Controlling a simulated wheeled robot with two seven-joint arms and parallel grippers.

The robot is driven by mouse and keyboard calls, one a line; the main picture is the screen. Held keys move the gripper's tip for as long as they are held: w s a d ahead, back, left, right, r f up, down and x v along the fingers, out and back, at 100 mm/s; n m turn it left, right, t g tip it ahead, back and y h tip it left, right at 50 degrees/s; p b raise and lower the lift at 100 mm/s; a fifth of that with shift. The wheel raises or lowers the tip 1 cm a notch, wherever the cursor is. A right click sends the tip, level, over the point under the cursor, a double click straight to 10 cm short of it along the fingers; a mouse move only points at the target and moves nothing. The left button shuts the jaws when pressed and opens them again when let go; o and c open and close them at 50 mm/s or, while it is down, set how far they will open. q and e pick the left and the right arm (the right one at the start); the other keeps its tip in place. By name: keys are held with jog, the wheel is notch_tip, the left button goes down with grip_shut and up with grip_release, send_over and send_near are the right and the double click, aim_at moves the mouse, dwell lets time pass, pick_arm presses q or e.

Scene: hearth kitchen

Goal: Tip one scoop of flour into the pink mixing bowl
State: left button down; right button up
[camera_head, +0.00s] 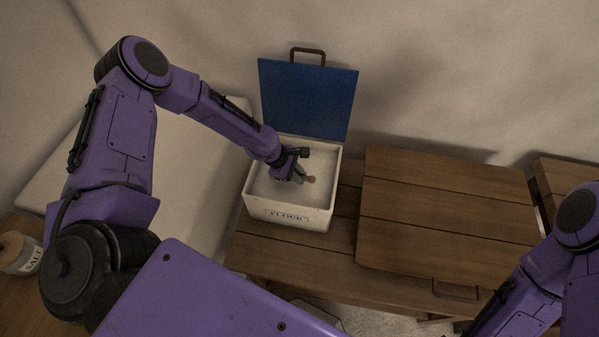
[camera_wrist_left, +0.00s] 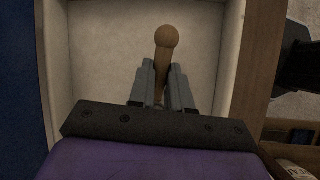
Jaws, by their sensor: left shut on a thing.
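The flour bin (camera_head: 290,215) is a white box labelled FLOUR, standing on a wooden surface with its blue lid (camera_head: 308,98) raised at the back. Pale flour (camera_head: 318,160) shows inside it. My left gripper (camera_head: 301,175) is down inside the bin's opening, shut on a wooden handle (camera_head: 310,179), which I take for the scoop's. In the left wrist view the handle's rounded end (camera_wrist_left: 167,36) sticks out between the fingers (camera_wrist_left: 163,88); the rest of the scoop is hidden. My right arm shows at the lower right, its gripper out of view. No pink mixing bowl is in view.
A slatted wooden panel with a handle (camera_head: 440,210) lies right of the bin. A pale block-like surface (camera_head: 200,190) lies left of the bin. The raised lid stands close behind the gripper.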

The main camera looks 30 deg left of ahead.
pick_arm(q)
notch_tip(320, 180, up, 2)
jog(key=shift+d+r+p, duration=0.1)
jog(key=shift+r+p, duration=0.1)
jog(key=shift+p, duration=0.65)
jog(key=shift+d+r+y+p, duration=0.15)
jog(key=shift+r+p, duration=0.1)
jog(key=shift+r, duration=0.35)
jog(key=shift+d+r+y+p, duration=0.15)
jog(key=shift+r+p, duration=0.1)
jog(key=shift+r, duration=0.35)
jog(key=shift+w+d+r, duration=0.1)
jog(key=shift+r, duration=0.25)
jog(key=shift+d+r, duration=0.1)
jog(key=shift+r, duration=0.85)
